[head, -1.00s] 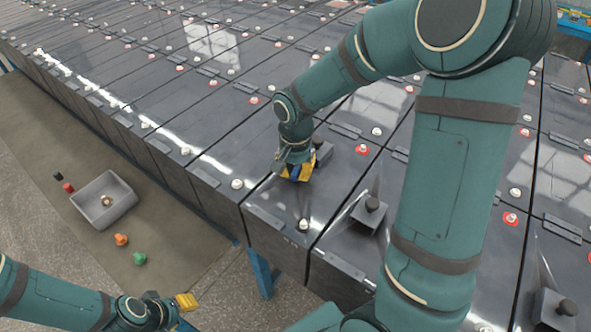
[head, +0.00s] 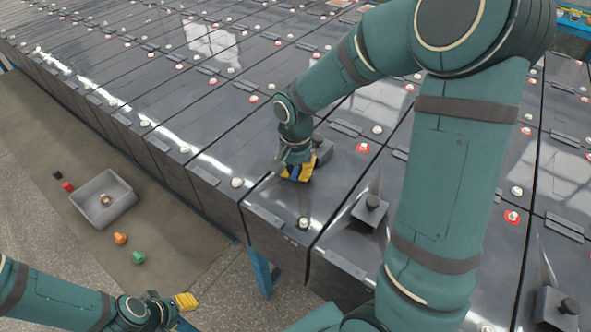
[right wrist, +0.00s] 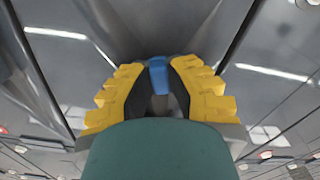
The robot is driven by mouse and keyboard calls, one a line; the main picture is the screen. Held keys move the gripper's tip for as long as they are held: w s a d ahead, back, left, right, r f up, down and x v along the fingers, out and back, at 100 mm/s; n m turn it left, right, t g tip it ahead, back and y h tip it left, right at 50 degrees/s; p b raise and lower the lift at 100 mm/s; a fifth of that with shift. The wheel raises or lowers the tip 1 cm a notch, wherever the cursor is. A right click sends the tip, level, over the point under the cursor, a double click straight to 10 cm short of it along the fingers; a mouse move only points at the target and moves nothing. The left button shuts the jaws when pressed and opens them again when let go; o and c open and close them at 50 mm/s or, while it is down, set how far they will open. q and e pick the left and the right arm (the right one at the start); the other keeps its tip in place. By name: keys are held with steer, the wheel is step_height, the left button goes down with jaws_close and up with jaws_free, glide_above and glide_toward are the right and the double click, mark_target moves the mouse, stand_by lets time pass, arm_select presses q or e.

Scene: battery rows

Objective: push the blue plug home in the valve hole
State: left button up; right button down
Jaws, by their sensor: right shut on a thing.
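My right gripper (head: 297,174) is low over the top of a dark battery near the front edge of the row. In the right wrist view its yellow fingers (right wrist: 160,92) are shut on the blue plug (right wrist: 158,72), which stands between them and points away from the camera. The plug's far end and the valve hole are hidden by the fingers and the plug, so I cannot tell how deep the plug sits. My left gripper (head: 186,301) is at the lower left, away from the batteries; its finger gap does not show clearly.
A grey tray (head: 82,204) with a small brownish item stands on the mat at left. Black (head: 57,174), red (head: 68,186), orange (head: 120,238) and green (head: 138,257) plugs stand around it.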

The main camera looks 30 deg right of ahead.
steer(key=shift+f, duration=0.2)
steer(key=shift+c, duration=1.4)
jaws_free()
steer(key=shift+r, duration=0.2)
steer(key=shift+r+p, duration=2.45)
steer(key=shift+r, duration=0.9)
